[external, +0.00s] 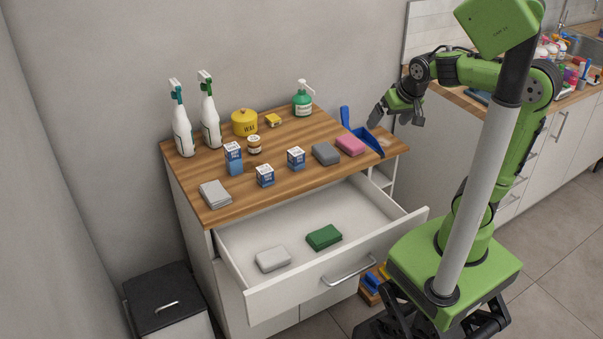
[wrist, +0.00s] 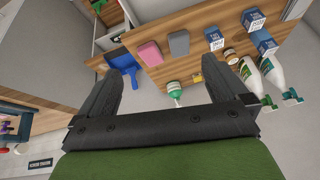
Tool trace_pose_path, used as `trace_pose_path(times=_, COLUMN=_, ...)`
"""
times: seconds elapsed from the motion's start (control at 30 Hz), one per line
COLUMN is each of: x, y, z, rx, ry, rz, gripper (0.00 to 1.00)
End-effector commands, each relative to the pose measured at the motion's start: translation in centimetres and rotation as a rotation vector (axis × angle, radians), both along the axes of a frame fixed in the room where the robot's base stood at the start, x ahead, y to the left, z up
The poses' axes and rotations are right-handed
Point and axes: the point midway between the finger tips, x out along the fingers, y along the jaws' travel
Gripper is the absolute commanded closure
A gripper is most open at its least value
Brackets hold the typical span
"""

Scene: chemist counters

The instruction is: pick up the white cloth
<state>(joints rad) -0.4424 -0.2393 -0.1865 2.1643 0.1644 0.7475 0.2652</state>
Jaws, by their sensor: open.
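A pale, light-grey folded cloth (external: 215,194) lies flat at the front left corner of the wooden counter top (external: 285,176) in the external view. It is the thing that looks most like the white cloth. A whitish rounded block (external: 273,259) lies in the open drawer beside a green block (external: 324,237); I cannot tell whether it is cloth or sponge. My gripper (external: 395,119) is open and empty, raised near the counter's right end, far from the folded cloth. In the wrist view, my gripper (wrist: 157,85) has its fingers wide apart, and I cannot make out the cloth.
The drawer (external: 358,271) stands pulled out below the counter. Two spray bottles (external: 210,118), a yellow tin (external: 244,122), small cartons (external: 265,176), a grey sponge (external: 326,154), a pink sponge (external: 350,145) and a blue dustpan (external: 364,140) stand on top. A bin (external: 160,300) is at left.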

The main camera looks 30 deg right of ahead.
Motion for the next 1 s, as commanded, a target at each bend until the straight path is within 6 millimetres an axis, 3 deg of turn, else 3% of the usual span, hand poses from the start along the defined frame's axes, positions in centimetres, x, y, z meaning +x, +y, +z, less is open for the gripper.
trace_pose_path(times=0.03, x=2.9, y=2.3, z=-1.9, rx=-0.016, ry=0.009, rz=-0.011, gripper=0.0)
trace_pose_path(times=0.1, x=6.6, y=5.5, z=-3.8, rx=-0.043, ry=-0.011, rz=-0.048, gripper=0.0)
trace_pose_path(times=0.17, x=9.2, y=8.8, z=-5.6, rx=-0.075, ry=-0.044, rz=-0.071, gripper=0.0)
trace_pose_path(times=0.3, x=13.3, y=18.2, z=-9.9, rx=-0.156, ry=-0.196, rz=-0.083, gripper=0.0)
trace_pose_path(times=0.43, x=13.5, y=28.9, z=-13.6, rx=-0.192, ry=-0.415, rz=-0.024, gripper=0.0)
trace_pose_path(times=0.5, x=12.1, y=34.3, z=-15.1, rx=-0.183, ry=-0.535, rz=0.028, gripper=0.0)
trace_pose_path(times=0.6, x=9.7, y=39.8, z=-16.4, rx=-0.154, ry=-0.663, rz=0.095, gripper=0.0)
trace_pose_path(times=0.7, x=8.3, y=42.3, z=-16.9, rx=-0.13, ry=-0.721, rz=0.129, gripper=0.0)
trace_pose_path(times=0.77, x=8.5, y=42.7, z=-17.1, rx=-0.126, ry=-0.73, rz=0.132, gripper=0.0)
trace_pose_path(times=1.0, x=13.8, y=42.8, z=-19.4, rx=-0.128, ry=-0.727, rz=0.132, gripper=0.0)
